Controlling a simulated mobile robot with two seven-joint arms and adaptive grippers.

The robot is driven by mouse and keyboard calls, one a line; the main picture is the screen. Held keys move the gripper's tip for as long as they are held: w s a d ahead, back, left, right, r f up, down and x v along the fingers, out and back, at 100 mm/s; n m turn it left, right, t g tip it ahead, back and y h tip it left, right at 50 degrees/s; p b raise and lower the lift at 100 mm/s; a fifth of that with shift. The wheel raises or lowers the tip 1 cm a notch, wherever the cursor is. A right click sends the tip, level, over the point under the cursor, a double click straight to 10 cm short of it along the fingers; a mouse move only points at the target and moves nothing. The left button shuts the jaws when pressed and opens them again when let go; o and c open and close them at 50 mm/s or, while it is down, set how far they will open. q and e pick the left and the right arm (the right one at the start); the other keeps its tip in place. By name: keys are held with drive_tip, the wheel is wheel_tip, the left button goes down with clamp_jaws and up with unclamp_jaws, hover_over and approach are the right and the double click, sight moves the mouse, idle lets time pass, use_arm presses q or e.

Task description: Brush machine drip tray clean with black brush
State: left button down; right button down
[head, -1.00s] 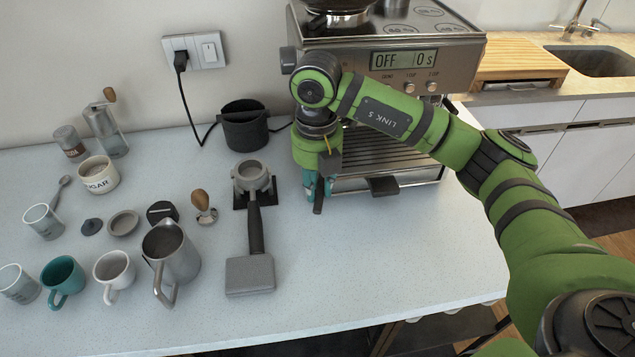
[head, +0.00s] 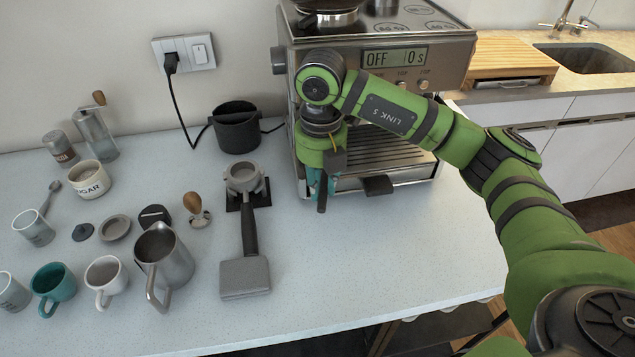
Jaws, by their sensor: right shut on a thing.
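The espresso machine (head: 440,58) stands at the back of the counter, its display reading OFF and 0 s. Its slatted drip tray (head: 385,150) shows low on its front, with a dark tab (head: 377,185) sticking out; my right arm covers its upper and left parts. My right gripper (head: 321,188) points down at the tray's left front corner, shut on a dark, narrow thing (head: 321,203), apparently the black brush. The bristles cannot be made out. I cannot tell whether it touches the tray. My left gripper is not in view.
A portafilter (head: 249,215) rests left of the machine, near a black knock box (head: 237,128). A steel pitcher (head: 165,262), a tamper (head: 195,208), a sugar pot (head: 89,180) and several cups fill the left. The counter in front of the machine is clear.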

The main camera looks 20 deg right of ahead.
drive_tip(key=shift+s+d, duration=0.15)
drive_tip(key=shift+d, duration=0.2)
drive_tip(key=shift+f, duration=0.1)
drive_tip(key=shift+s+d+b, duration=0.15)
drive_tip(key=shift+d+b, duration=0.15)
drive_tip(key=shift+d, duration=0.35)
idle(0.5)
drive_tip(key=shift+a, duration=0.1)
drive_tip(key=shift+a, duration=0.6)
drive_tip(key=shift+w+a, duration=0.1)
drive_tip(key=shift+w, duration=0.1)
